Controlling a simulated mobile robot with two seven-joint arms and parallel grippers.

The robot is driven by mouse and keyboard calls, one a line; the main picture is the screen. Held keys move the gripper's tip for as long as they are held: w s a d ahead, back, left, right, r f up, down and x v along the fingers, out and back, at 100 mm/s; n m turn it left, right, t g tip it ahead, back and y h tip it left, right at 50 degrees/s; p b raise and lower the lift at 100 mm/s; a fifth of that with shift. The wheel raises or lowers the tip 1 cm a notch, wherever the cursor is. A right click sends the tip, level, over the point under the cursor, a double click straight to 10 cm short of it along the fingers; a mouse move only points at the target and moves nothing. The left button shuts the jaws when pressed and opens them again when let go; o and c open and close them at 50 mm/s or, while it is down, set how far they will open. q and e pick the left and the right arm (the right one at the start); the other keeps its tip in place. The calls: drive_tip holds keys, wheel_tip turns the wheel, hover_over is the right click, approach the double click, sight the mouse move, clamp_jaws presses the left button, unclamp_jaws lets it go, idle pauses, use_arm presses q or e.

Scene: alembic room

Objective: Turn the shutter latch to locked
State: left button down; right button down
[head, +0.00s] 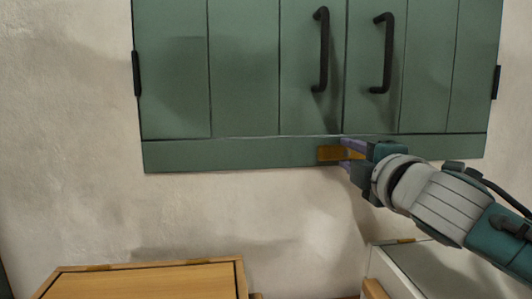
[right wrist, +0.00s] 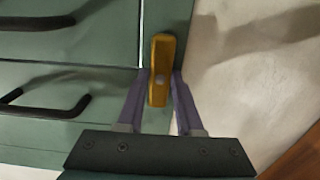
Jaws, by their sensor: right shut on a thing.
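The shutter latch (head: 329,153) is a small orange-yellow bar on the bottom rail of the green shutter (head: 243,70). In the head view it lies level, below the seam between the two leaves. My right gripper (head: 346,153) comes from the right and is shut on the latch, with one purple finger above and one below. In the right wrist view the latch (right wrist: 161,52) runs lengthwise between the two fingertips (right wrist: 164,76), and a small grey pivot shows on it. The fingers hide part of the latch in the head view. My left gripper is out of view.
Two black handles (head: 321,50) (head: 384,52) stick out from the shutter above the latch. A wooden cabinet (head: 150,281) stands at the lower left and a pale open-looking box (head: 415,262) at the lower right. The wall below the shutter is bare.

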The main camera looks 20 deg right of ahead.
drive_tip(key=shift+m, duration=0.4)
drive_tip(key=m, duration=0.3)
drive_tip(key=shift+m, duration=0.3)
drive_tip(key=m+p, duration=0.1)
drive_tip(key=m, duration=0.3)
drive_tip(key=shift+m, duration=0.3)
drive_tip(key=m+p, duration=0.1)
drive_tip(key=m, duration=0.2)
drive_tip(key=shift+m, duration=0.3)
drive_tip(key=m+p, duration=0.1)
drive_tip(key=m, duration=0.2)
drive_tip(key=shift+m+p, duration=0.4)
drive_tip(key=shift+m, duration=0.8)
drive_tip(key=c, duration=0.6)
unclamp_jaws()
drive_tip(key=shift+o, duration=0.2)
